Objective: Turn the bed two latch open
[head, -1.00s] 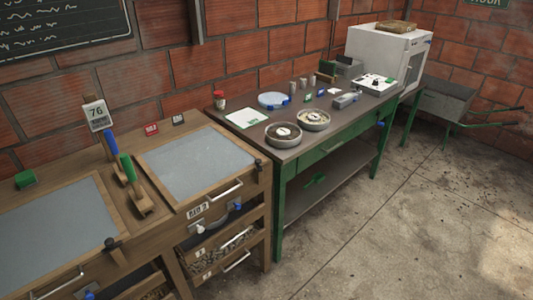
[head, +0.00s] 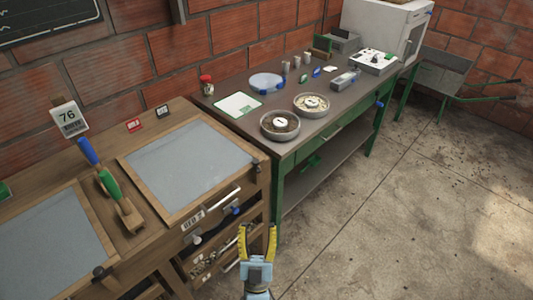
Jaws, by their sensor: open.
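Bed two (head: 190,165) is a wooden-framed bed with a grey mesh top, marked by a "BED 2" label (head: 193,217) on its front. A small dark latch-like piece (head: 256,164) sits at its right front corner. Below the silver handle (head: 222,196) are a blue knob (head: 236,210) and a white knob (head: 197,239). I cannot tell for sure which of these is the latch. My gripper (head: 257,230), with yellow fingers, is open and empty. It appears in front of the bed's lower right side, apart from these parts.
Bed one (head: 45,240) is at the left, with a similar dark piece (head: 98,272) at its corner. Blue and green handled tools (head: 108,186) lie between the beds. A green bench (head: 330,120) with trays stands at the right. The concrete floor (head: 400,220) is clear.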

